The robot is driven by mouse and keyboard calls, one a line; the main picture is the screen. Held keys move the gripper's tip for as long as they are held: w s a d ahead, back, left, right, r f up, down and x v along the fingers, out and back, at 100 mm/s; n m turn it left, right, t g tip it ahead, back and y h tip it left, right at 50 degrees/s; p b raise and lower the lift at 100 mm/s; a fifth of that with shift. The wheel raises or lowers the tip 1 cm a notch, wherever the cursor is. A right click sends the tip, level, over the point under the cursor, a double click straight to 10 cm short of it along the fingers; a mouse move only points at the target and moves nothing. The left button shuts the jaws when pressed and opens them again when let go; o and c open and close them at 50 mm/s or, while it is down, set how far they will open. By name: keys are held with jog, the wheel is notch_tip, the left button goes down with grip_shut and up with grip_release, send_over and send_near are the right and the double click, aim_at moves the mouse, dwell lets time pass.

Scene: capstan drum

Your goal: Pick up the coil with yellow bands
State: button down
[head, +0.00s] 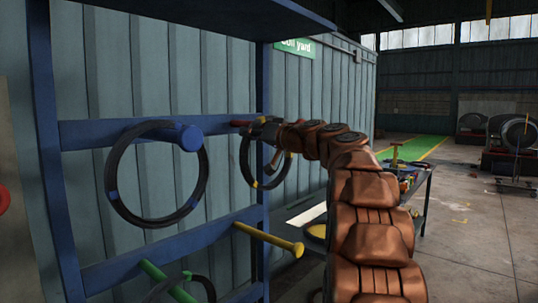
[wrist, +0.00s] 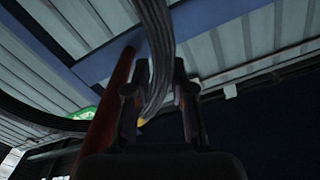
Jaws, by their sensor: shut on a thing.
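The coil with yellow bands (head: 244,160) is a dark ring hanging at the red peg (head: 240,123) on the blue rack. A yellow band shows low on it. My gripper (head: 268,128) is at the upper part of this coil, at the end of my copper-coloured arm. In the wrist view the dark strand of the coil (wrist: 155,60) runs between the fingers of my gripper (wrist: 158,90), which are shut on it. A bit of yellow shows below the strand. The red peg (wrist: 112,95) is just left of the fingers. My gripper hides part of the coil in the head view.
A larger coil with blue bands (head: 112,190) hangs on a blue peg (head: 188,138) to the left. A yellow peg (head: 270,239) sticks out below, empty. A green peg (head: 165,280) holds another coil (head: 207,284). A table (head: 428,185) stands behind my arm.

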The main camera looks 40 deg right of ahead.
jog(key=shift+r, duration=0.25)
dwell(0.4)
jog(key=shift+r+p, duration=1.15)
jog(key=shift+r, duration=3.6)
jog(key=shift+r, duration=0.1)
